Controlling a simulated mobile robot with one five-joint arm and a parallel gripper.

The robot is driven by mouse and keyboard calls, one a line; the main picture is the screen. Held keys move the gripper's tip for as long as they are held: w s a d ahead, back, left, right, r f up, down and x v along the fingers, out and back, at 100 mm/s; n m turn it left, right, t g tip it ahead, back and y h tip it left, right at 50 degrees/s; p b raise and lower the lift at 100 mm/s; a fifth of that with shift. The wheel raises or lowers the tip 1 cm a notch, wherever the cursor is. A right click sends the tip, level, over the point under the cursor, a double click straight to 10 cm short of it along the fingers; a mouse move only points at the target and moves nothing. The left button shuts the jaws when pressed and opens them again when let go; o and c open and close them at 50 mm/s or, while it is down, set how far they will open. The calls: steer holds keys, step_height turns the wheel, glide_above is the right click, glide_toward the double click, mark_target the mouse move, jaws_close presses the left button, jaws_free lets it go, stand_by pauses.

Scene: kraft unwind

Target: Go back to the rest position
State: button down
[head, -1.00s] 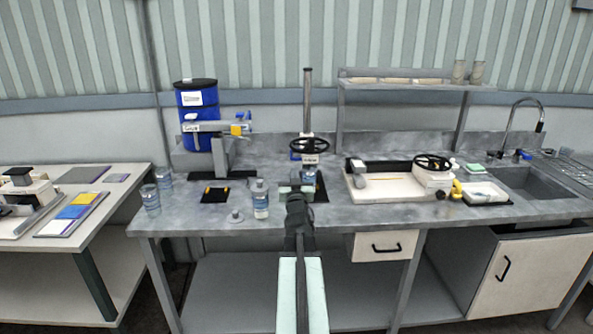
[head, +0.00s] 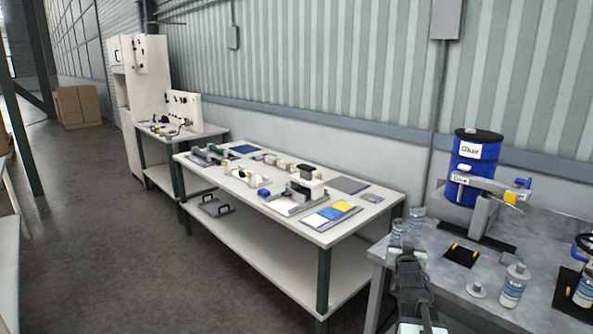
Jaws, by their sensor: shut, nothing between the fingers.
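My gripper (head: 408,258) is at the lower right of the head view, in front of the left end of the grey workbench (head: 455,240). It is shut with nothing in it. Two clear jars (head: 416,217) stand on the bench corner just beyond it. My arm partly covers the bench's left edge.
A blue glue drum (head: 472,165) stands at the back of the bench. A white table (head: 265,217) with tools stands at the left. Open grey floor (head: 110,240) lies left of it.

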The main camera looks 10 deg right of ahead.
steer(key=a+f+n+g+y+p, duration=0.1)
steer(key=a+f+n+g+y, duration=0.35)
steer(key=a, duration=1.05)
steer(key=s+a+f+m+g, duration=0.1)
steer(key=s+a+f+g, duration=0.1)
steer(key=s+a+f, duration=0.3)
steer(key=s+a+f+g, duration=0.1)
steer(key=a+f, duration=0.3)
steer(key=a, duration=0.2)
steer(key=s+a+f+g+y, duration=0.1)
steer(key=s+f+g, duration=0.1)
steer(key=s+g, duration=0.2)
steer(key=s+a+f+n+g, duration=0.1)
steer(key=s+f+g, duration=0.2)
steer(key=s, duration=0.8)
steer(key=shift+s+a+g+y+p, duration=0.15)
steer(key=shift+g+y+p, duration=0.2)
steer(key=shift+g, duration=0.1)
steer(key=shift+f, duration=0.1)
